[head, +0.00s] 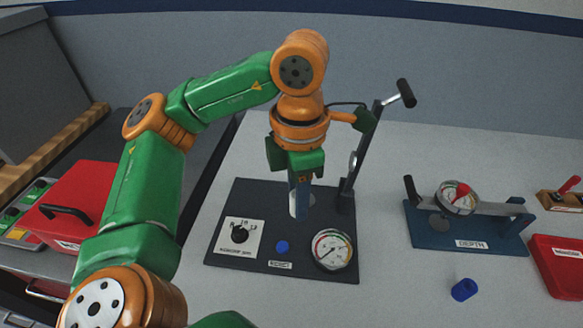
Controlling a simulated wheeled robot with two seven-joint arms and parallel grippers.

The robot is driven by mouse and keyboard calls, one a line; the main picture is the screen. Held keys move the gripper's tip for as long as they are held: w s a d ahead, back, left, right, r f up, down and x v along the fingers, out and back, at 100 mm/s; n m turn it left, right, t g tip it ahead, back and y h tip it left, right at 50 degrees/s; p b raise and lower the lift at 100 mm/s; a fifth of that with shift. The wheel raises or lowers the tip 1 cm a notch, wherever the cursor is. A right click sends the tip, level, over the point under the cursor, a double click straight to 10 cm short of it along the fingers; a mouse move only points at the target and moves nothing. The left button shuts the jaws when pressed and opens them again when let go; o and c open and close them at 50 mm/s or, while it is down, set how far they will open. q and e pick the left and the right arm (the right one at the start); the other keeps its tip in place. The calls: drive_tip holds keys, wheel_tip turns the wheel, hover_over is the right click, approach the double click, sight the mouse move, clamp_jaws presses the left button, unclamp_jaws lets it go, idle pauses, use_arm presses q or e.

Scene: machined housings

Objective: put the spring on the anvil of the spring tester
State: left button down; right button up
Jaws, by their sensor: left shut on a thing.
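The spring tester (225,258) is a dark base plate with a tall lever, a round dial, a black knob on a white panel and a blue button. My left gripper (298,208) points down over the back middle of this plate, left of the lever post. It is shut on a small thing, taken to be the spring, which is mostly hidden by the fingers. A grey disc, likely the anvil (309,200), shows partly behind the fingers. I cannot tell whether the held thing touches it. My right gripper is not in view.
A blue depth gauge (421,237) with a dial stands at right. A small blue cylinder (464,290) lies in front of it. A red tray (556,275) is at the right edge. A red box (88,190) with a black handle is at left. The table's front middle is clear.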

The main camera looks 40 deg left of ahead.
use_arm(q)
drive_tip(key=w+a+f, duration=0.2)
drive_tip(key=w, duration=0.1)
drive_tip(key=w+a+f, duration=0.1)
drive_tip(key=w+f, duration=0.2)
drive_tip(key=w, duration=0.1)
drive_tip(key=w+a+f, duration=0.2)
drive_tip(key=w+f, duration=0.1)
drive_tip(key=shift+w+a, duration=0.2)
drive_tip(key=shift+a, duration=0.15)
drive_tip(key=shift+w+a+f, duration=0.1)
drive_tip(key=shift+w+f, duration=0.1)
drive_tip(key=shift+f, duration=0.15)
drive_tip(key=f, duration=0.1)
drive_tip(key=f+p, duration=0.1)
drive_tip(key=f, duration=0.1)
drive_tip(key=shift+w+a+f+p, duration=0.2)
drive_tip(key=shift+w+f+p, duration=0.05)
drive_tip(key=shift+p, duration=0.15)
drive_tip(key=shift+f, duration=0.4)
drive_tip(key=c, duration=0.6)
unclamp_jaws()
drive_tip(key=shift+o, duration=0.2)
